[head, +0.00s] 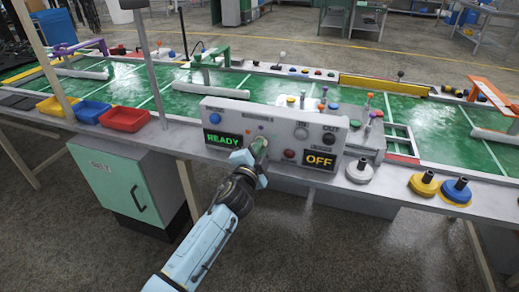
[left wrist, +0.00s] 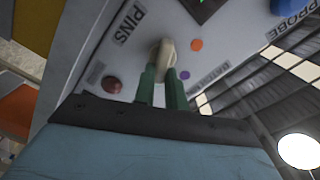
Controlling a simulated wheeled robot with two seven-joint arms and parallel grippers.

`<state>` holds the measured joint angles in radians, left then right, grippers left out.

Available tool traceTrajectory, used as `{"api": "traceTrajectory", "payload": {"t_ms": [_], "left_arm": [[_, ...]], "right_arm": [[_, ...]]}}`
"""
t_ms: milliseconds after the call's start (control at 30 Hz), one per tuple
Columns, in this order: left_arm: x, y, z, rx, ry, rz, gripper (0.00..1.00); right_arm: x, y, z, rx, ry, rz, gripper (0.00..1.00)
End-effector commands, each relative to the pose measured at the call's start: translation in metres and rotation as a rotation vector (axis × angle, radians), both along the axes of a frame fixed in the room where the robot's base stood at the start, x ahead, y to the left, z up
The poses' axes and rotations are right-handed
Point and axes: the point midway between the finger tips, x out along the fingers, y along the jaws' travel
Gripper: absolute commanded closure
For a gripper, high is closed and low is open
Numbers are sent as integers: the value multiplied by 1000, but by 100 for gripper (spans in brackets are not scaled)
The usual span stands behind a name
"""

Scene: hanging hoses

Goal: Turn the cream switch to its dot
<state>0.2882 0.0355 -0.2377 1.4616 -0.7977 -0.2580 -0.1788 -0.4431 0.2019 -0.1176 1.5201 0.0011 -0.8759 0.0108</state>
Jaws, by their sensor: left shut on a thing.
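The cream switch (left wrist: 163,55) sticks out from the grey control panel (head: 222,117) and shows between my green fingertips in the left wrist view. My left gripper (head: 261,147) is shut on this switch at the front of the panel; its fingers also show in the left wrist view (left wrist: 162,84). An orange dot (left wrist: 196,45) and a purple dot (left wrist: 184,74) are on the panel beside the switch. In the head view my gripper hides most of the switch. I cannot tell exactly where the switch points. My right gripper is not in view.
Red (head: 124,118) and blue (head: 92,110) bins stand left. White (head: 359,173) and yellow (head: 424,186) round bases stand right.

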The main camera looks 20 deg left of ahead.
Motion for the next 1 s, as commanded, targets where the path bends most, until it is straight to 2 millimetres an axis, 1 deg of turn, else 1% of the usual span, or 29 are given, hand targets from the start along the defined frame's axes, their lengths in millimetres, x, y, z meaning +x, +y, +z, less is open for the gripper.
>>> {"api": "traceTrajectory", "payload": {"t_ms": [67,100,233,267,533,667,767,1000], "left_arm": [[0,0,-1,4,1,0,100],[0,0,-1,4,1,0,85],[0,0,-1,3,1,0,68],[0,0,-1,3,1,0,65],[-1,0,0,1,0,0,65],[-8,0,-1,1,2,0,65],[-22,1,0,1,2,0,65],[-72,3,0,0,4,0,65]], "right_arm": [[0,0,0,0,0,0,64],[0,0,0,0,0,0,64],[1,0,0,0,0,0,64],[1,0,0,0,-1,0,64],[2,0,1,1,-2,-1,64],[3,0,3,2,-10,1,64],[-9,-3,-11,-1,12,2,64],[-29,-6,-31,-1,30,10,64]]}}
